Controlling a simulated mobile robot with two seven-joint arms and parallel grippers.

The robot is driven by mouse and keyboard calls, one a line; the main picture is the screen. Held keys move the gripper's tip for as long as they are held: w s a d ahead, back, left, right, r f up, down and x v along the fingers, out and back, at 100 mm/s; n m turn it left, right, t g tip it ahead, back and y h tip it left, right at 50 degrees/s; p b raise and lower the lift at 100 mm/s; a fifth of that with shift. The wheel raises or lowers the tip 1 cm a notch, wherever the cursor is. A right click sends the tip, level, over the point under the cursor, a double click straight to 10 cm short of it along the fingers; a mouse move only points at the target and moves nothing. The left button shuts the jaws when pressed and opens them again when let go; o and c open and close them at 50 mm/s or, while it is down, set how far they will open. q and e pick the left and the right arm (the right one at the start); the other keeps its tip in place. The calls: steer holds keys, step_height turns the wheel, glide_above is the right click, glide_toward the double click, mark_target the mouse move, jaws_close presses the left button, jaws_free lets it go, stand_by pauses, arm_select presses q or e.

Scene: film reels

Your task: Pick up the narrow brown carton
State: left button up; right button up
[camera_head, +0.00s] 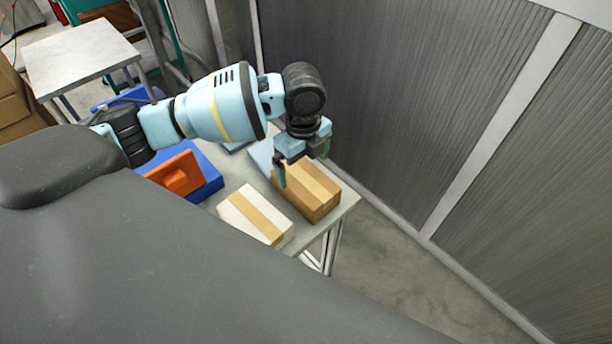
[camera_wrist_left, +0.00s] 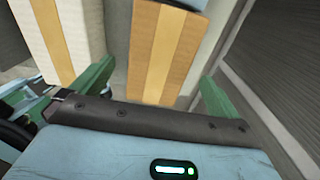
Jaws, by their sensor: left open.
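The narrow brown carton (camera_head: 317,203) lies on the grey table near its far right corner, with a lighter tape stripe along its top. My left gripper (camera_head: 303,164) is open and points down at the carton, one finger on each side of its outline. In the left wrist view the carton (camera_wrist_left: 165,55) lies between the two open fingers of the left gripper (camera_wrist_left: 156,88). I cannot tell whether the fingers touch it. The gripper hides part of the carton's far end in the head view. My right gripper is not in view.
A white carton with a tan stripe (camera_head: 252,217) lies beside the brown one, to its left. An orange item (camera_head: 178,174) and a blue bin (camera_head: 208,178) are farther left. A grey corrugated wall (camera_head: 400,90) stands close on the right.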

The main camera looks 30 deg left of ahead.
mark_target(306, 179)
arm_select(q)
steer(key=shift+s+d, duration=0.15)
steer(key=shift+s, duration=0.1)
steer(key=shift+w+d+f, duration=0.1)
steer(key=shift+f, duration=1.85)
steer(key=shift+w+d+f, duration=0.1)
steer(key=shift+f, duration=1.8)
steer(key=c, duration=1.1)
